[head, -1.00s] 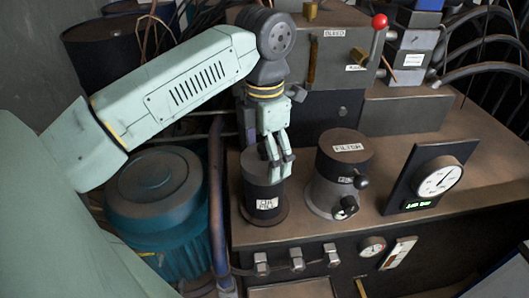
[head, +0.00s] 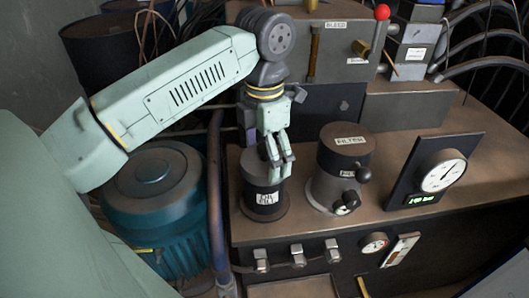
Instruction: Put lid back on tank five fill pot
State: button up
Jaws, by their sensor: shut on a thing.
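A dark cylindrical pot (head: 255,206) with a white label stands at the left front of the bench. The label's small print is hard to read. A dark round lid (head: 254,166) shows at its top. My gripper (head: 280,173) points down at the right side of this top, its fingers close together and shut on the lid's edge area. The fingers hide part of the lid, including whatever grip part they hold. The lid looks level with the pot, but I cannot tell whether it is fully seated.
A grey pot labelled like "FILTER" (head: 340,170) with black knobs stands close to the right. A gauge panel (head: 441,172) is further right. A valve block with a red-knobbed lever (head: 382,12) rises behind. A teal motor (head: 160,236) sits to the left, beside a vertical pipe.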

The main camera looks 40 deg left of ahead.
jog(key=shift+f+b, duration=0.4)
jog(key=shift+f, duration=0.05)
jog(key=o, duration=1.2)
jog(key=shift+c, duration=0.2)
jog(key=shift+r+p, duration=2)
jog(key=shift+r, duration=1.1)
jog(key=shift+f, duration=0.1)
